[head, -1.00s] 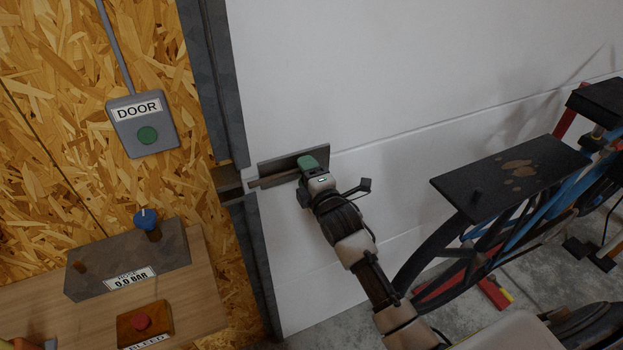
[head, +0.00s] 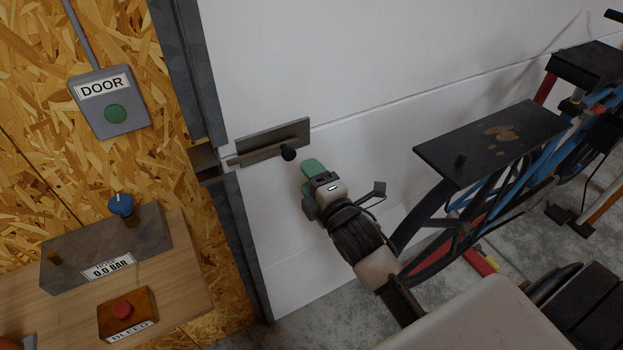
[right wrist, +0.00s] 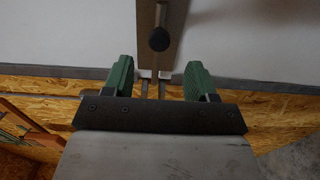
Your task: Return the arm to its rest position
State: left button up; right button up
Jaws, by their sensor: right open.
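My right gripper (head: 312,180) has green fingers and is in front of the white door panel, just below and right of the door's bolt. The bolt's dark knob (head: 288,153) sits on a grey metal plate (head: 262,141) fixed to the panel. In the right wrist view the two green fingers (right wrist: 160,78) are spread apart with nothing between them. The knob (right wrist: 159,39) shows beyond the fingertips and clear of them. My left gripper is not identifiable in view.
A bicycle with a black platform (head: 492,142) stands close on the right. At left are a grey box with a green DOOR button (head: 115,113), a wooden shelf (head: 190,300), a blue knob (head: 121,205) and a red BLEED button (head: 122,309). Bare floor shows below the door.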

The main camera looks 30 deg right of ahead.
jog(key=s+f+m+g, duration=0.3)
jog(key=f, duration=0.9)
jog(key=s+f+m+g, duration=0.2)
jog(key=s+f, duration=0.1)
jog(key=f, duration=0.8)
jog(key=s+f+m+g, duration=0.3)
jog(key=f, duration=0.9)
jog(key=s+f+m+g, duration=0.2)
jog(key=s+f, duration=0.5)
jog(key=s, duration=0.4)
jog(key=s+f+m+g+b, duration=0.1)
jog(key=s+f+m+g, duration=0.2)
jog(key=s+f, duration=0.4)
jog(key=s+f+m+g, duration=0.3)
jog(key=s+f, duration=0.4)
jog(key=s, duration=0.8)
jog(key=shift+s+d+g+h+b, duration=0.2)
jog(key=shift+g+h+b, duration=0.15)
jog(key=shift+g, duration=0.15)
